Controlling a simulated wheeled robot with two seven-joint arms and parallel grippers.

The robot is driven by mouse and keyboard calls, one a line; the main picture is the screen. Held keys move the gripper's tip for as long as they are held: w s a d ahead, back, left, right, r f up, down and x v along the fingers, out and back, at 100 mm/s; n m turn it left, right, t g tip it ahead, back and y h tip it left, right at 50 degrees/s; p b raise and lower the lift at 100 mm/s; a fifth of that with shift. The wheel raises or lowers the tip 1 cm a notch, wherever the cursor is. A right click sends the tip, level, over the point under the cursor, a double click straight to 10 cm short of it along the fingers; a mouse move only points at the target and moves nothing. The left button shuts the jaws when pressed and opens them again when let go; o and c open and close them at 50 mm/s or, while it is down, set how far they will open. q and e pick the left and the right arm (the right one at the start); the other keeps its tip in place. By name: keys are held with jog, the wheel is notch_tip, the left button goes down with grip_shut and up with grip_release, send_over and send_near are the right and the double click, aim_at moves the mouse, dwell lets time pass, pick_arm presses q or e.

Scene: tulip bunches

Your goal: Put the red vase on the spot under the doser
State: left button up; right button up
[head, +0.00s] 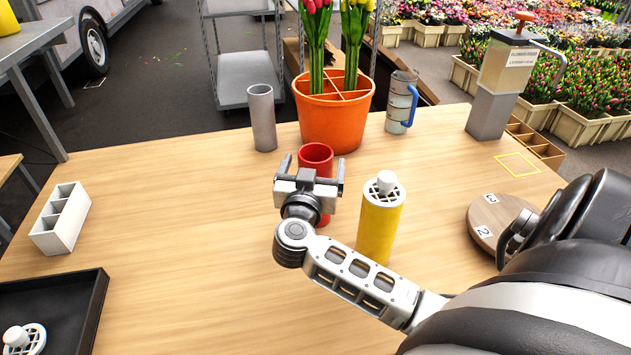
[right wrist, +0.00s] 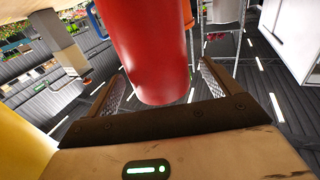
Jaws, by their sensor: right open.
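The red vase (head: 316,153) stands upright on the wooden table, left of the yellow vase and in front of the orange pot. My right gripper (head: 311,170) is open at the red vase and hides much of its middle. In the right wrist view the red vase (right wrist: 150,50) shows between the two spread fingers (right wrist: 165,85); I cannot tell whether either touches it. The doser (head: 508,68) stands at the back right on a grey stand. The spot (head: 518,164), a yellow square outline, is on the table below it and is empty. My left gripper is out of view.
A yellow vase (head: 379,235) with a white lid stands just right of my gripper. An orange tulip pot (head: 335,122), a grey cylinder (head: 262,118) and a blue-handled jug (head: 400,100) stand behind. A round numbered board (head: 485,215) lies right. The table's left middle is clear.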

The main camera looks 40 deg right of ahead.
aim_at(318, 153)
jog(key=shift+f+x, duration=0.2)
jog(key=shift+x, duration=1.85)
